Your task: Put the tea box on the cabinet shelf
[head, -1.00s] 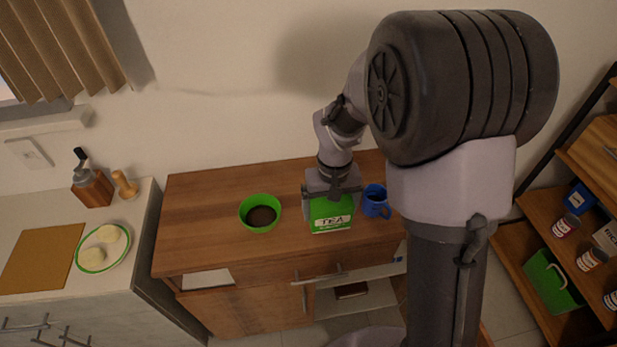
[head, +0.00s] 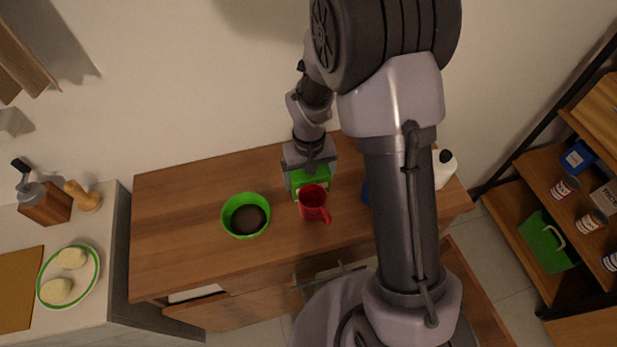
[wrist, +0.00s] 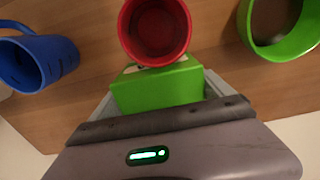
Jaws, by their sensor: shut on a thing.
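The green tea box (head: 309,179) is between the fingers of my gripper (head: 308,166), above or on the wooden cabinet top at its back. I cannot tell if the box touches the top. In the wrist view the tea box (wrist: 158,88) fills the space between the jaws of my gripper (wrist: 157,95). A red mug (head: 313,203) stands right in front of the box and hides part of it. The wooden cabinet (head: 180,215) is below; its shelf is mostly hidden from this angle.
A green bowl (head: 246,215) with dark contents stands left of the red mug. A blue mug (wrist: 38,60) is on the other side, mostly behind my arm in the head view. A white bottle (head: 444,168) stands at the right end. The cabinet top's left part is clear.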

